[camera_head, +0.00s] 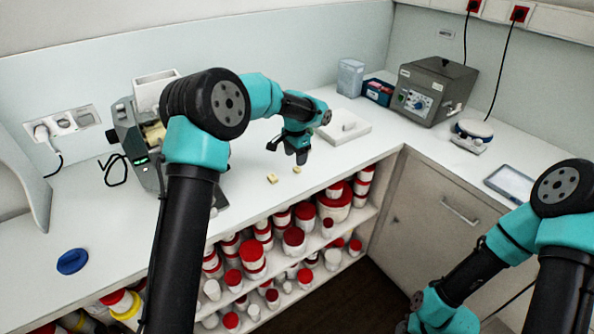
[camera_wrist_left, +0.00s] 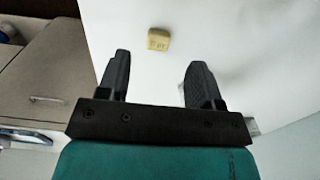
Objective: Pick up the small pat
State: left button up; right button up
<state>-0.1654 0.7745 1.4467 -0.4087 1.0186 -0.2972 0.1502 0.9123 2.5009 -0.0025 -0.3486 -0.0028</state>
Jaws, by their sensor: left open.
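Two pale yellow pats lie on the white bench in the head view: a smaller pat (camera_head: 297,169) and a slightly larger pat (camera_head: 271,178) to its left, nearer the front edge. My left gripper (camera_head: 287,153) is open and empty above the bench, just behind the pats. The left wrist view shows one yellow pat (camera_wrist_left: 159,39) with faint marks on top, beyond the open fingertips (camera_wrist_left: 160,62) and roughly centred between them; I cannot tell which pat it is. My right arm is low at the right and its gripper is out of frame.
A white slab (camera_head: 344,130) lies behind the left gripper. A grey instrument (camera_head: 436,90) stands at the back corner, and a machine with a green light (camera_head: 141,160) at the left. Shelves of red-lidded jars (camera_head: 294,240) are below the bench edge.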

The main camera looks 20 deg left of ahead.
aim_at(296, 172)
pick_arm(q)
notch_tip(296, 172, down, 5)
jog(key=shift+s+f, duration=0.1)
jog(key=shift+s, duration=0.05)
dwell(0.5)
jog(key=c, duration=1)
